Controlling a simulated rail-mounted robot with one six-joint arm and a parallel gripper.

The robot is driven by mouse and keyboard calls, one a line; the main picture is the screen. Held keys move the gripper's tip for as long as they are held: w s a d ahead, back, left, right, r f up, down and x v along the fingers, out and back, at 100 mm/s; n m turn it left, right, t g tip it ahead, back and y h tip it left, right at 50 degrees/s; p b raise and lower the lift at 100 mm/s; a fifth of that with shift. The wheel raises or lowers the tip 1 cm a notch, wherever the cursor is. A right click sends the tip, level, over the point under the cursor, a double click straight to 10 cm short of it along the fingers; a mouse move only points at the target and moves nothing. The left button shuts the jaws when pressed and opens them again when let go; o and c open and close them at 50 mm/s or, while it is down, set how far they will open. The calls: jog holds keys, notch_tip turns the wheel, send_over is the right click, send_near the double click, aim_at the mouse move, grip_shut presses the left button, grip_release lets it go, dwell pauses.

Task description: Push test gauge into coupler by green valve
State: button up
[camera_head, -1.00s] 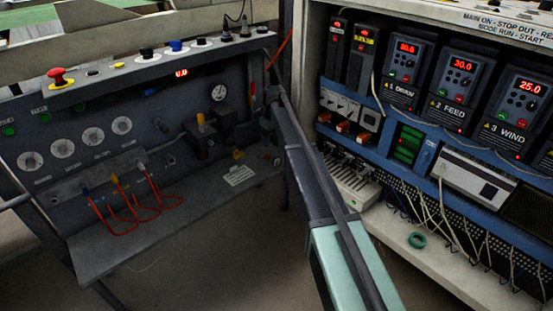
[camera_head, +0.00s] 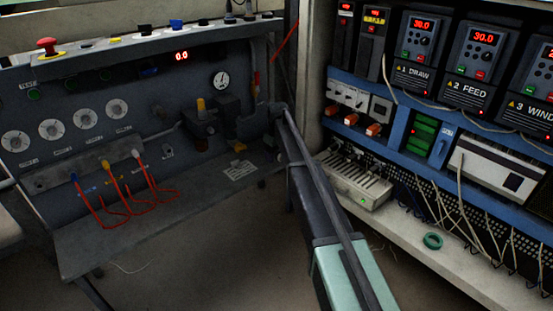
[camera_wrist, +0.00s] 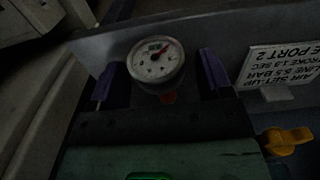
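A small round gauge (camera_wrist: 156,60) with a white dial and red needle shows in the wrist view, between the two purple fingers of my gripper (camera_wrist: 160,75). Gaps show between the dial and the fingers, clearest on the right, so my gripper looks open around it. An orange-red part sits just below the dial. In the head view my gripper (camera_head: 262,120) is over the right end of the grey bench, partly hidden by my arm. I cannot make out a green valve or its coupler in either view.
The bench panel has another gauge (camera_head: 219,80), a yellow-topped fitting (camera_head: 201,104) and red hoses (camera_head: 115,197). A label plate (camera_wrist: 280,70) and a yellow handle (camera_wrist: 286,140) lie right of my gripper. The drive cabinet (camera_head: 440,210) stands close on the right.

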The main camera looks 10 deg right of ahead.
jog(key=c, duration=0.9)
jog(key=shift+r, duration=0.1)
